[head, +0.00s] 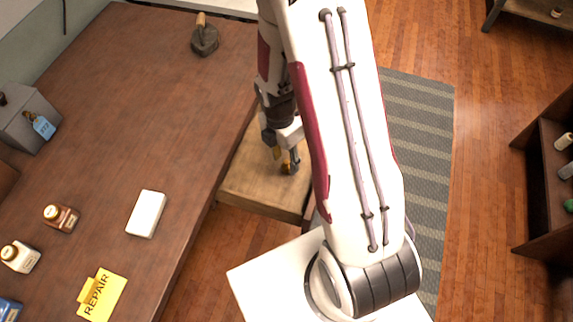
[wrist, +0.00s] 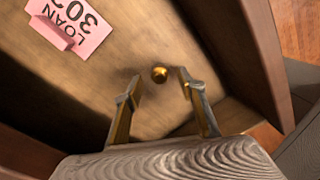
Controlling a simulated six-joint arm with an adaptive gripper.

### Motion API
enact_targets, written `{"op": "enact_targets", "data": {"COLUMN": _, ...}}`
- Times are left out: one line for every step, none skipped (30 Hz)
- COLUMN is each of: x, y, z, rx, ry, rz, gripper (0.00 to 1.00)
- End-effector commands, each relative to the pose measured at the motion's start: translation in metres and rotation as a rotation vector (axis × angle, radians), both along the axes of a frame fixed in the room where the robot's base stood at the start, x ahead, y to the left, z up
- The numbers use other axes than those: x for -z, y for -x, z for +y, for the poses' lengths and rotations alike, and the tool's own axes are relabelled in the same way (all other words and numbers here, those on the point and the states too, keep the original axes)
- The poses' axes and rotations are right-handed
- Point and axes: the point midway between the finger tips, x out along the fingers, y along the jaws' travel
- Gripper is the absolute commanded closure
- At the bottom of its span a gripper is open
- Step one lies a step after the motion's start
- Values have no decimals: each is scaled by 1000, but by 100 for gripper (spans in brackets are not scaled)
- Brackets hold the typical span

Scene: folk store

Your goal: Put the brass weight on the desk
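A small round brass piece, apparently the brass weight (wrist: 160,73), shows in the wrist view on the wooden floor of a drawer-like box (wrist: 115,80). My gripper (wrist: 160,76) is open, with one finger to each side of the brass piece and a visible gap at both. I cannot tell how far below the fingertips it is. In the head view my gripper (head: 287,165) reaches down over the box (head: 240,180) beside the desk. The weight cannot be made out there. The brown desk (head: 130,110) fills the left.
A pink LOAN card (wrist: 75,25) lies in the box, whose walls (wrist: 245,60) rise close by. The desk holds a flat iron (head: 204,40), a grey box (head: 28,118), bottles (head: 61,217), a white block (head: 146,213) and a yellow REPAIR card (head: 102,294). Its middle is clear.

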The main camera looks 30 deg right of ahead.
Motion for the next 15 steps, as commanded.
{"op": "enact_targets", "data": {"x": 5, "y": 2, "z": 0, "rx": 0, "ry": 0, "rz": 4, "gripper": 60}}
{"op": "enact_targets", "data": {"x": 8, "y": 2, "z": 0, "rx": 0, "ry": 0, "rz": 4, "gripper": 60}}
{"op": "enact_targets", "data": {"x": 10, "y": 2, "z": 0, "rx": 0, "ry": 0, "rz": 2, "gripper": 60}}
{"op": "enact_targets", "data": {"x": 12, "y": 2, "z": 0, "rx": 0, "ry": 0, "rz": 2, "gripper": 60}}
{"op": "enact_targets", "data": {"x": 14, "y": 2, "z": 0, "rx": 0, "ry": 0, "rz": 2, "gripper": 60}}
{"op": "enact_targets", "data": {"x": 16, "y": 2, "z": 0, "rx": 0, "ry": 0, "rz": 2, "gripper": 60}}
{"op": "enact_targets", "data": {"x": 17, "y": 2, "z": -1, "rx": 0, "ry": 0, "rz": 2, "gripper": 60}}
{"op": "enact_targets", "data": {"x": 18, "y": 2, "z": -1, "rx": 0, "ry": 0, "rz": 2, "gripper": 60}}
{"op": "enact_targets", "data": {"x": 19, "y": 2, "z": 0, "rx": 0, "ry": -1, "rz": 1, "gripper": 60}}
{"op": "enact_targets", "data": {"x": 19, "y": 2, "z": 0, "rx": 0, "ry": -1, "rz": 1, "gripper": 60}}
{"op": "enact_targets", "data": {"x": 19, "y": 2, "z": -1, "rx": 0, "ry": -1, "rz": 0, "gripper": 60}}
{"op": "enact_targets", "data": {"x": 19, "y": 2, "z": -1, "rx": 0, "ry": -1, "rz": 0, "gripper": 60}}
{"op": "enact_targets", "data": {"x": 19, "y": 2, "z": -1, "rx": 0, "ry": 0, "rz": 0, "gripper": 60}}
{"op": "enact_targets", "data": {"x": 19, "y": 2, "z": -1, "rx": 0, "ry": 0, "rz": 0, "gripper": 60}}
{"op": "enact_targets", "data": {"x": 19, "y": 2, "z": -1, "rx": 0, "ry": 0, "rz": 0, "gripper": 60}}
